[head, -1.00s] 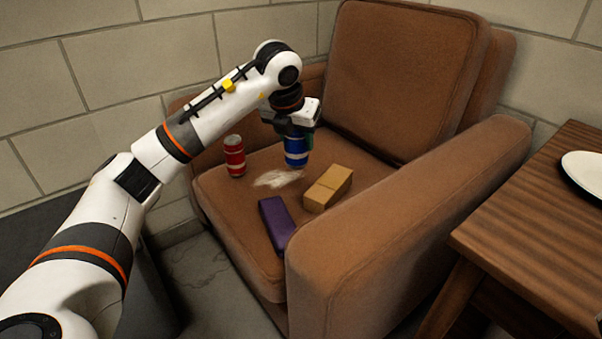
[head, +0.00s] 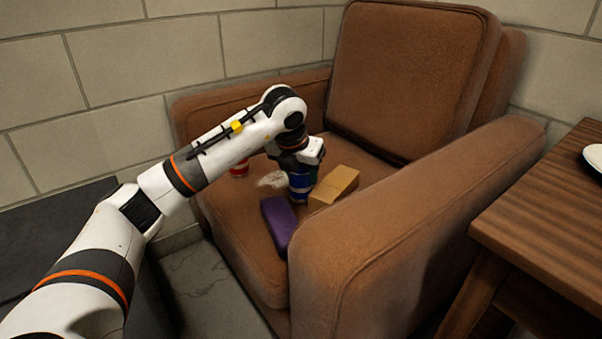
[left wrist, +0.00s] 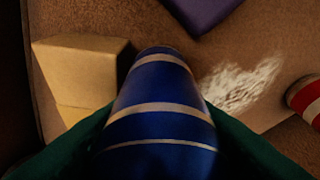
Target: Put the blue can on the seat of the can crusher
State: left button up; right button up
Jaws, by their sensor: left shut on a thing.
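The blue can (head: 300,187) is held in my left gripper (head: 299,172), which is shut around it. It is at the seat of a brown armchair (head: 238,240), beside a tan box and a purple block. I cannot tell whether its base touches the seat. In the left wrist view the blue can (left wrist: 160,105), with pale stripes, fills the space between the green fingers. No separate can crusher is recognisable; the armchair has the only seat in view. My right gripper is not in view.
The tan box (head: 335,186) is just right of the can and the purple block (head: 279,221) in front-left. A red can (head: 238,169) stands behind my arm, partly hidden. A whitish patch (head: 273,180) marks the seat. A wooden table (head: 540,215) with a plate (head: 595,158) is at right.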

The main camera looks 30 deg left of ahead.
pick_arm(q)
jog(key=shift+f, duration=0.35)
jog(key=o, duration=0.9)
jog(key=shift+o, duration=0.2)
jog(key=shift+r, duration=0.1)
